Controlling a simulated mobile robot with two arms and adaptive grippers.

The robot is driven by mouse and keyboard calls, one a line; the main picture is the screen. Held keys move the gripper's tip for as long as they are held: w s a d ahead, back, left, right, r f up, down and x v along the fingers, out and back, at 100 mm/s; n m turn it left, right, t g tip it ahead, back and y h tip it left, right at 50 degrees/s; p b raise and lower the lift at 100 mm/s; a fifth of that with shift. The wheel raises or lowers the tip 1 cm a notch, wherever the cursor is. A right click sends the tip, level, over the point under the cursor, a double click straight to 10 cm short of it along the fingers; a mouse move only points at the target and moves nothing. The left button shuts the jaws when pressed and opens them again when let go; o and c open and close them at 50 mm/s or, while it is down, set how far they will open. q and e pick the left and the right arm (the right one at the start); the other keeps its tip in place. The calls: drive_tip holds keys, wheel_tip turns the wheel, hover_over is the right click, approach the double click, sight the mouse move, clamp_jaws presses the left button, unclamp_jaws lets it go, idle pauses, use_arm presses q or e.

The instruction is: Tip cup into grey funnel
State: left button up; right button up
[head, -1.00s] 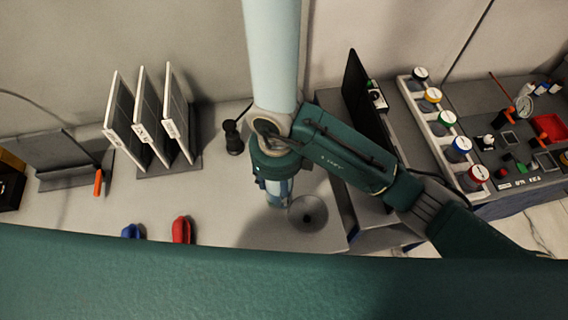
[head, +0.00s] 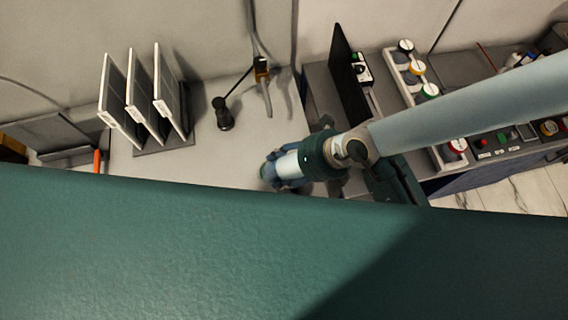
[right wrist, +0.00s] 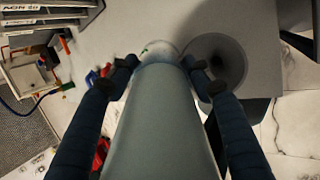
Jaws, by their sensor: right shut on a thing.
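In the right wrist view, a whitish cup (right wrist: 160,48) shows at the far end between the fingertips of my right gripper (right wrist: 160,66). The fingers are shut on it. Much of the cup is hidden behind the gripper body, and I cannot tell its tilt or contents. The grey funnel (right wrist: 218,62), with a dark hole, is just right of the cup, close beside it in this view. In the head view my right gripper (head: 271,172) is near the table's front right part; the funnel is hidden there by my arm. My left gripper is not in view.
A rack of upright panels (head: 146,100) stands at the left. A black knobbed object (head: 222,113) and a hanging cable tool (head: 263,75) are farther back. A dark upright panel (head: 345,85) and a console with coloured knobs (head: 430,88) are at the right.

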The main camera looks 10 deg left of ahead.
sight(295, 174)
drive_tip(key=shift+f+y, duration=0.45)
drive_tip(key=shift+y, duration=0.35)
drive_tip(key=shift+f+t+y, duration=0.3)
drive_tip(key=shift+y, duration=0.4)
drive_tip(key=shift+d+f+y, duration=0.25)
drive_tip(key=shift+d+y, duration=0.05)
drive_tip(key=shift+y, duration=0.6)
drive_tip(key=shift+f+y+b, duration=0.1)
drive_tip(key=shift+y+b, duration=0.4)
drive_tip(key=shift+b, duration=0.2)
drive_tip(key=shift+d+f+t+y+b, duration=0.2)
drive_tip(key=shift+y+b, duration=0.75)
drive_tip(key=shift+b, duration=1.55)
drive_tip(key=shift+d+r+t+y+b, duration=0.2)
drive_tip(key=shift+y+b, duration=0.75)
drive_tip(key=shift+b, duration=1.55)
drive_tip(key=shift+s+d+t+y+b, duration=0.2)
drive_tip(key=shift+y+b, duration=0.65)
drive_tip(key=shift+b, duration=1.5)
drive_tip(key=shift+w+d+t+y+b, duration=0.2)
drive_tip(key=shift+y+b, duration=0.65)
drive_tip(key=shift+b, duration=1.45)
drive_tip(key=shift+s+d, duration=0.1)
drive_tip(key=shift+s, duration=0.05)
